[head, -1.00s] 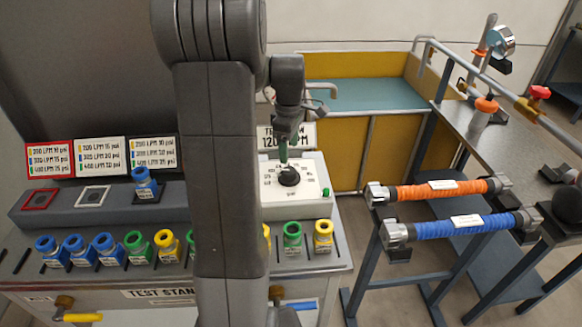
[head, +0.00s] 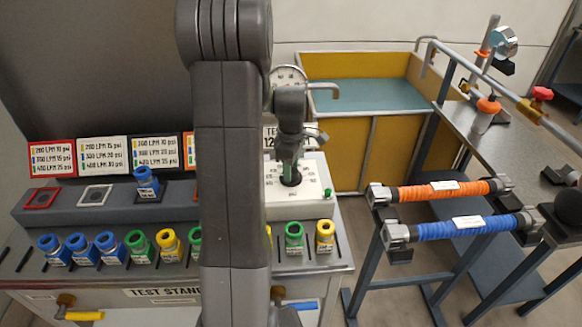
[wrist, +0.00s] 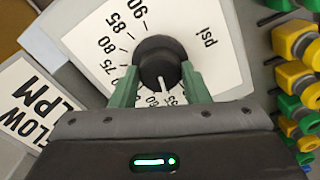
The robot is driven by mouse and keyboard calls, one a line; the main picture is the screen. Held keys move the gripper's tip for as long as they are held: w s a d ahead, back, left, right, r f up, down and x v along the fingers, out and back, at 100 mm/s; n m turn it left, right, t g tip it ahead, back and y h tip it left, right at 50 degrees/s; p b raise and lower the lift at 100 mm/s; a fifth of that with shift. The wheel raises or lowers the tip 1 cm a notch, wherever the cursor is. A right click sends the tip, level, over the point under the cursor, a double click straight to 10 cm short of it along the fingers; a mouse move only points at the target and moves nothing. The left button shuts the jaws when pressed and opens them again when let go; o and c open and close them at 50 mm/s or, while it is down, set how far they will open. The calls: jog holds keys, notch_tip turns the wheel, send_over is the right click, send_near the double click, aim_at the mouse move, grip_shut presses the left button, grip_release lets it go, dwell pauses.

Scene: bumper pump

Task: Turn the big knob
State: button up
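The big black knob (wrist: 160,58) sits on a white dial plate (wrist: 215,75) with numbers and "psi" on it. A pale pointer line on the knob faces my gripper body in the wrist view. My gripper (wrist: 160,68) is open, with its two green fingers on either side of the knob. The fingertips look close to the knob's sides; whether they touch it is not clear. In the head view my gripper (head: 290,168) points down at the knob (head: 291,178), which the fingers partly cover.
Several blue, green and yellow fittings (head: 294,235) stand in a row before the dial. A small green button (head: 327,193) is on the dial plate's right. Orange (head: 440,190) and blue (head: 465,226) hoses lie on a stand at right. A yellow bin (head: 390,150) stands behind.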

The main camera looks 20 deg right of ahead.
jog(key=shift+c, duration=0.5)
jog(key=shift+m, duration=0.3)
jog(key=m, duration=0.3)
jog(key=shift+m, duration=0.4)
jog(key=m, duration=1)
jog(key=shift+m, duration=0.4)
jog(key=m, duration=0.4)
jog(key=shift+m, duration=0.4)
